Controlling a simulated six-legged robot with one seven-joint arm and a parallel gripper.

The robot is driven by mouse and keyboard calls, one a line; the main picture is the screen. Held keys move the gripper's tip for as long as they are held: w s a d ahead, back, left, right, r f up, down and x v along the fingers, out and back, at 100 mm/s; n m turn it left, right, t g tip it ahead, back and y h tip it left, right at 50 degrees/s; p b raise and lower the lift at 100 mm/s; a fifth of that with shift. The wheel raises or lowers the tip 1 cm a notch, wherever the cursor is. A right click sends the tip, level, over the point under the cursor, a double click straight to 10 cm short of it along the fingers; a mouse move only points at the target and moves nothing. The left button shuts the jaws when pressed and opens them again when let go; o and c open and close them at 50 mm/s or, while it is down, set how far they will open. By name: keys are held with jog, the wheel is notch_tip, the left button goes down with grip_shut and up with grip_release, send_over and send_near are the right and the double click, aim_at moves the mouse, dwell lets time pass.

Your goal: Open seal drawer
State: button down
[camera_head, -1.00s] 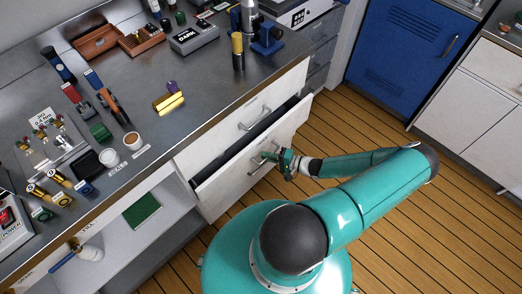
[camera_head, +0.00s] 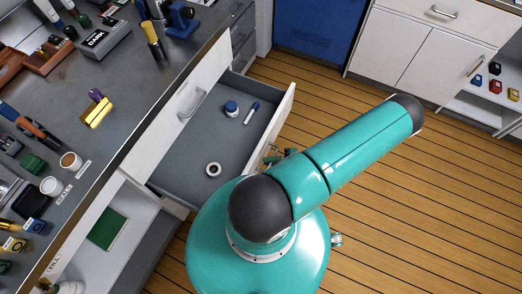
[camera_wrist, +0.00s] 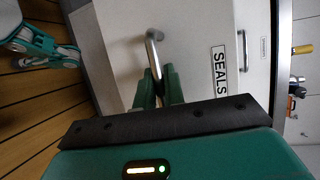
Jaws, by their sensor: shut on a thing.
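The seal drawer (camera_head: 217,128) is pulled well out from the white cabinet in the head view, its grey inside in sight. In it lie a blue-lidded jar (camera_head: 231,108), a blue and white stick-like item (camera_head: 251,113) and a white ring (camera_head: 213,170). In the wrist view the drawer front (camera_wrist: 190,45) bears a "SEALS" label (camera_wrist: 220,70). My gripper (camera_wrist: 157,88) is shut on its metal handle (camera_wrist: 152,50). In the head view my gripper (camera_head: 272,157) is mostly hidden behind my arm.
The metal worktop (camera_head: 128,130) carries several tools and containers. An open shelf with a green item (camera_head: 108,228) lies at lower left. Wooden floor (camera_head: 400,200) is free at the right.

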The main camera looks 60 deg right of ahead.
jog(key=shift+s, duration=0.7)
jog(key=c, duration=1.5)
grip_release()
jog(key=shift+w, duration=0.1)
jog(key=v, duration=1.4)
jog(key=shift+w+r, duration=0.1)
jog(key=shift+r, duration=0.05)
